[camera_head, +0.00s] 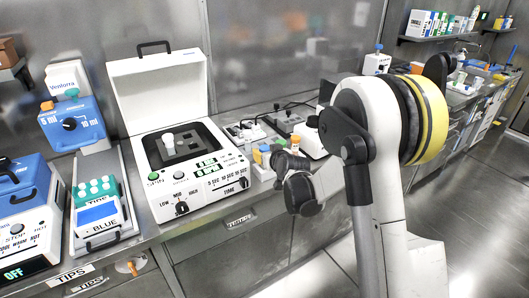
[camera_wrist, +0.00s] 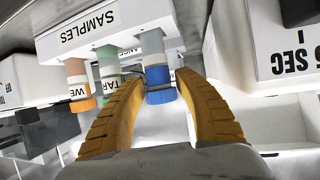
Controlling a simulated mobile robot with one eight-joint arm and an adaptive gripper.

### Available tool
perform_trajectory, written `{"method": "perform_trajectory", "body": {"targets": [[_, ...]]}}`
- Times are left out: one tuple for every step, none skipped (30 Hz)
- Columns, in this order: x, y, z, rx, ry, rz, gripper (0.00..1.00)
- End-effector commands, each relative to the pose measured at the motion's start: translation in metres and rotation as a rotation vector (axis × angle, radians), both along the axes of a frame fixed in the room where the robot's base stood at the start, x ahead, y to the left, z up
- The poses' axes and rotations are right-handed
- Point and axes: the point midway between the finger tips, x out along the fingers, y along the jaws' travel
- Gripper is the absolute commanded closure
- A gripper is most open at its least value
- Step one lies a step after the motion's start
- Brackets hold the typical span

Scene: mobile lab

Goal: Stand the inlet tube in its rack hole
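In the wrist view, a tube with a blue cap (camera_wrist: 158,85) is between the two yellow fingertips of my gripper (camera_wrist: 160,78). The fingers are close on either side of the cap; I cannot tell whether they press on it. No label naming it as the inlet tube is readable. Its far end meets the edge of the white rack marked SAMPLES (camera_wrist: 95,28); I cannot tell whether it sits in a hole. In the head view my dark gripper (camera_head: 303,190) is low beside the bench edge, and its fingers are hidden.
Beside the blue-capped tube are an orange-capped tube (camera_wrist: 82,95) and a green-capped tube (camera_wrist: 110,85). A white device marked SEC (camera_wrist: 285,45) is close on the right. In the head view an open-lidded white machine (camera_head: 190,150) stands left of the rack (camera_head: 262,172).

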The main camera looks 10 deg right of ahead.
Motion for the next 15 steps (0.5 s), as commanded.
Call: {"method": "perform_trajectory", "body": {"targets": [[0.0,0.0,0.0,0.0,0.0,0.0,0.62],[0.0,0.0,0.0,0.0,0.0,0.0,0.62],[0.0,0.0,0.0,0.0,0.0,0.0,0.62],[0.0,0.0,0.0,0.0,0.0,0.0,0.62],[0.0,0.0,0.0,0.0,0.0,0.0,0.62],[0.0,0.0,0.0,0.0,0.0,0.0,0.62],[0.0,0.0,0.0,0.0,0.0,0.0,0.62],[0.0,0.0,0.001,0.0,0.0,0.0,0.62],[0.0,0.0,0.003,0.0,0.0,0.0,0.62],[0.0,0.0,0.005,0.0,0.0,0.0,0.62],[-0.003,0.0,0.006,0.0,0.0,0.0,0.62],[-0.008,-0.001,0.009,0.0,0.0,0.0,0.62],[-0.012,-0.001,0.011,0.0,0.0,0.0,0.62],[-0.017,-0.002,0.013,0.0,0.0,-0.001,0.62],[-0.025,-0.003,0.017,0.001,0.0,-0.001,0.62]]}}
